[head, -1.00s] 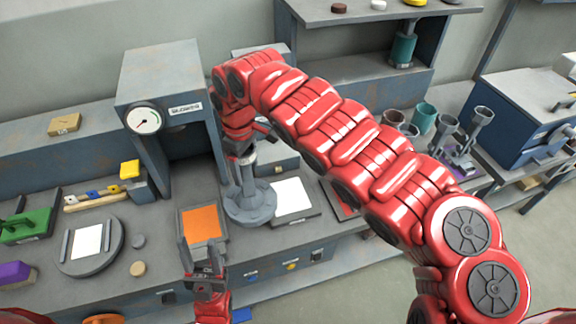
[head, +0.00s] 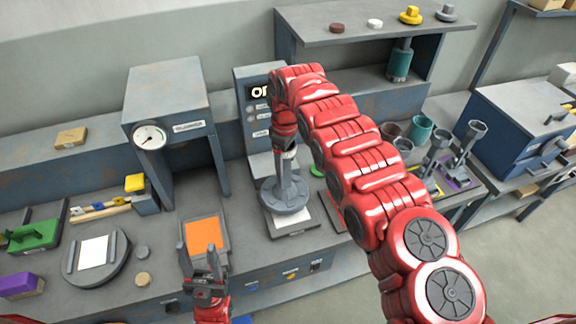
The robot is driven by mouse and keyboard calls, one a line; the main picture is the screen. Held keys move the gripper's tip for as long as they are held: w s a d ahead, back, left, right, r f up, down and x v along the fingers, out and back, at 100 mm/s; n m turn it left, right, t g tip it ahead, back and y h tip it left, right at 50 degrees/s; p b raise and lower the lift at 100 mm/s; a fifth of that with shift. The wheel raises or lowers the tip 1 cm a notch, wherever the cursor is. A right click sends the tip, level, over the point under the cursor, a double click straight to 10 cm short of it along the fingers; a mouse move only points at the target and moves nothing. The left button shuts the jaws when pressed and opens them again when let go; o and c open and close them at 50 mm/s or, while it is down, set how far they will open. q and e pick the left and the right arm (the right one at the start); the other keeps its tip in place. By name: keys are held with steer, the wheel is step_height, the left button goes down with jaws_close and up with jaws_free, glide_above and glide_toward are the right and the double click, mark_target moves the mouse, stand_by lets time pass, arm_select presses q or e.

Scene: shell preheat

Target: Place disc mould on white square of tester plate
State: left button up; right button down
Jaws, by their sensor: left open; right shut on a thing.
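The disc mould (head: 285,198), a grey round base with an upright stem, is in my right gripper (head: 289,152), which is shut on the stem. The mould is upright over the tester plate (head: 275,233) in the head view and hides most of its white square (head: 303,222); white shows along the near and right edges. I cannot tell whether the base touches the plate. My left gripper (head: 209,272) is open and empty, near the orange-topped plate (head: 201,234).
The tester's display box (head: 252,105) stands behind the plate, partly hidden by my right arm. A press with a gauge (head: 150,137) stands left. A round turntable with a white square (head: 94,250) is further left. A green disc (head: 317,170) lies right of the mould.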

mark_target(288, 169)
steer(key=shift+w+d, duration=0.15)
steer(key=shift+d, duration=0.2)
steer(key=shift+f+p, duration=0.3)
steer(key=shift+p, duration=0.2)
step_height(288, 169, down, 3)
steer(key=shift+r, duration=0.1)
steer(key=shift+f, duration=0.2)
steer(key=shift+f, duration=0.1)
jaws_free()
